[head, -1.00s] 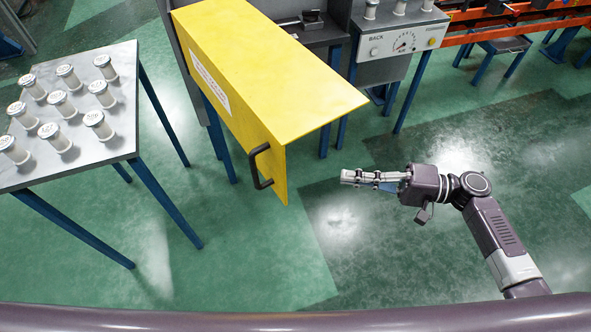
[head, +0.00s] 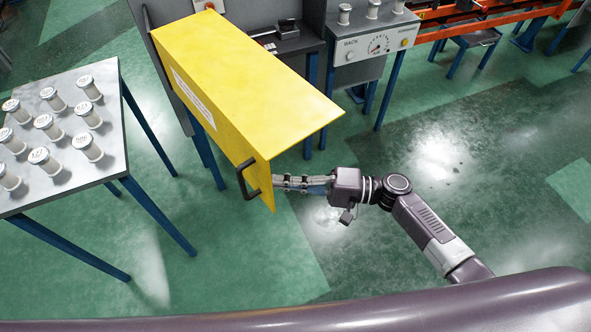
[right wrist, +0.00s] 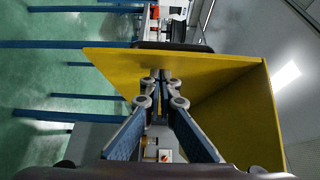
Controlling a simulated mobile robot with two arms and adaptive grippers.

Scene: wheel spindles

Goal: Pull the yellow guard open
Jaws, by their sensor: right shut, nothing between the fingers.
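The yellow guard (head: 235,75) is a large box-like cover on the machine in the head view, with a black handle (head: 242,181) on its near end face. In the right wrist view the guard's inner side (right wrist: 235,110) fills the right, and a dark bar, probably the handle, shows beyond its edge. My right gripper (head: 275,182) is shut and empty, its fingers pointing left. Its tips are at the right edge of the guard's end face, by the handle; I cannot tell whether they touch the guard. The right wrist view shows the fingertips (right wrist: 160,78) together. My left gripper is not in view.
A grey table (head: 105,160) with several white-capped spindles stands at the left. A grey control panel with a dial (head: 376,44) is behind the guard, and an orange rail machine (head: 470,10) is at the back right. Green floor is open at the right.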

